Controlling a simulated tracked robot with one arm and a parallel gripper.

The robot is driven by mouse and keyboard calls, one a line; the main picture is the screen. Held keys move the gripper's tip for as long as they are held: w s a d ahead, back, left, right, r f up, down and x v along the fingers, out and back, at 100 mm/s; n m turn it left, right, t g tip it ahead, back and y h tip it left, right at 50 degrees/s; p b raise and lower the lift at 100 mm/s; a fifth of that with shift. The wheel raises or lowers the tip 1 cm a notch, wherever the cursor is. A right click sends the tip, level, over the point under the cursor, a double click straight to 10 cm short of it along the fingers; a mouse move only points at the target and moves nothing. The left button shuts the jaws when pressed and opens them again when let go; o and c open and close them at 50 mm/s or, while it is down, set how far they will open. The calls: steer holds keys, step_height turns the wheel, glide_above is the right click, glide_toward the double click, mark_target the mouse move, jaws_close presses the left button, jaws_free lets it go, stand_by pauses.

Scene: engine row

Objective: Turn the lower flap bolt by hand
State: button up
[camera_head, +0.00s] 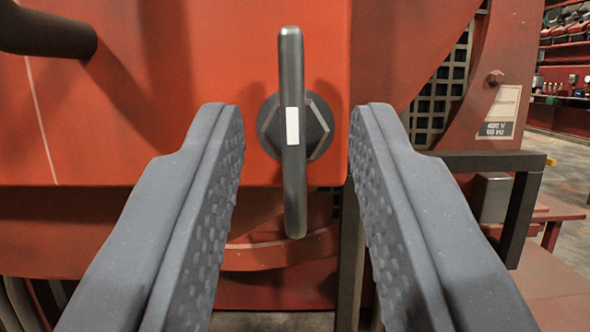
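The flap bolt (293,190) shows in the head camera view as a dark grey bar handle standing upright, with a white mark at its middle. Behind it sits a hexagonal base (318,128) on the orange-red panel. My gripper (293,112) is open. Its two grey studded fingers stand left and right of the handle, with a clear gap on each side. Neither finger touches the handle in this view. How far the fingertips are from the panel is hard to tell.
A dark round bar (45,32) juts in at the upper left. A dark metal bracket (500,162) stands at the right beside a red housing with a label (500,112). A dark grille (440,95) lies behind. Open floor (572,165) shows at the far right.

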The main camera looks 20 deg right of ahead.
steer(key=shift+f, duration=0.2)
steer(key=shift+f, duration=0.1)
steer(key=shift+s+a+f, duration=0.1)
steer(key=shift+s, duration=0.05)
steer(key=p+v, duration=0.2)
steer(key=v, duration=1.1)
steer(key=shift+p, duration=0.35)
steer(key=shift+s, duration=0.1)
